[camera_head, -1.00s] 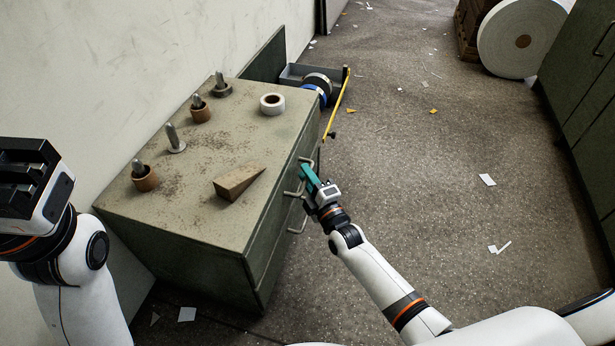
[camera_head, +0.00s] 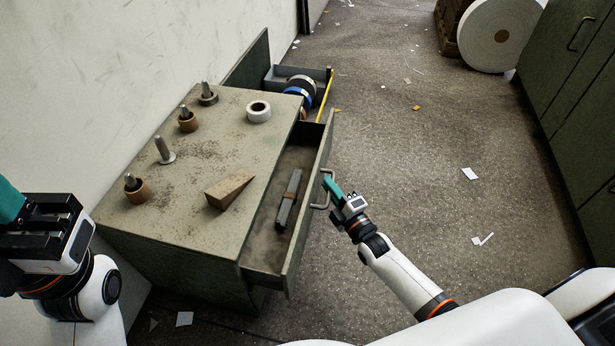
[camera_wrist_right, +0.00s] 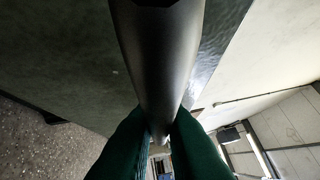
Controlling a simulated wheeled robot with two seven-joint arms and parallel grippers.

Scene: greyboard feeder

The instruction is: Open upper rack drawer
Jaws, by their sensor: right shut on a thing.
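The upper rack drawer (camera_head: 311,218) of the green metal rack (camera_head: 180,240) is pulled well out to the right in the head view. A dark bar-shaped object (camera_head: 289,200) lies inside it. My right gripper (camera_head: 329,184) is at the drawer front, shut on the metal drawer handle (camera_head: 321,199). In the right wrist view the handle bar (camera_wrist_right: 160,60) runs between the two green fingers (camera_wrist_right: 162,140). My left gripper (camera_head: 20,205) is at the left edge of the head view; its fingers are partly cut off.
On the rack top stand several spindles, some with rolls (camera_head: 188,121), a white tape roll (camera_head: 259,111) and a wooden wedge (camera_head: 229,189). A grey tray (camera_head: 290,72) with rolls is behind. Open floor with paper scraps lies to the right, before green cabinets (camera_head: 585,150).

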